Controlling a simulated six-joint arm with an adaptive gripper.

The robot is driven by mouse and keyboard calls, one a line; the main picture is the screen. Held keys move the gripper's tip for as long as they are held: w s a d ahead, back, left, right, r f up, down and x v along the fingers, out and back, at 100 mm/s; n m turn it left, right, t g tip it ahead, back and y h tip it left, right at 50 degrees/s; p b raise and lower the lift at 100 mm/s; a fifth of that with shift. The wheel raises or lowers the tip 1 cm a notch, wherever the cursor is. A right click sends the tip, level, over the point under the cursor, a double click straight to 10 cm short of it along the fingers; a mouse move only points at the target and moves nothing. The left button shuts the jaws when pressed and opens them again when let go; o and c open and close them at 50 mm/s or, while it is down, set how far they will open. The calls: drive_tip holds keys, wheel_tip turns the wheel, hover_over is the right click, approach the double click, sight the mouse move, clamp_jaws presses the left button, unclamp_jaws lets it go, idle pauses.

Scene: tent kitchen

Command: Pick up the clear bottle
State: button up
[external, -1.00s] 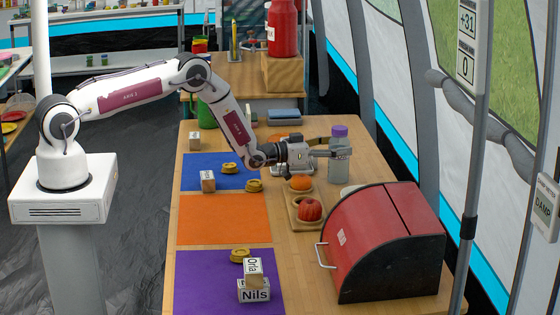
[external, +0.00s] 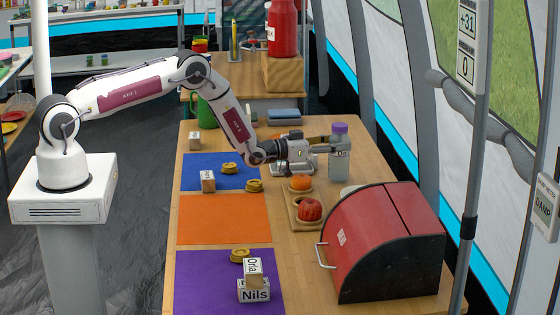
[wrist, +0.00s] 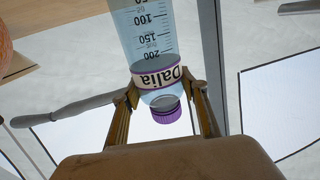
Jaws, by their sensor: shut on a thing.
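The clear bottle (external: 340,167) has a purple cap, and stands upright at the right side of the wooden table, seemingly just off its surface. In the wrist view the bottle (wrist: 145,30) shows measuring marks and a label reading "Dalia", and appears upside down with its cap toward me. My gripper (external: 338,148) reaches it from the left and is shut on its upper part. In the wrist view my gripper (wrist: 164,88) has one finger on each side of the bottle at the label. The bottle's far end is cut off in the wrist view.
A wooden holder (external: 295,222) with an orange (external: 300,183) and a red apple (external: 310,210) lies just in front. A red bread box (external: 370,245) stands at the front right. The tent wall is close at right.

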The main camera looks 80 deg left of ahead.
sight(338, 125)
drive_tip(key=shift+r, duration=4.55)
drive_tip(key=shift+d, duration=0.1)
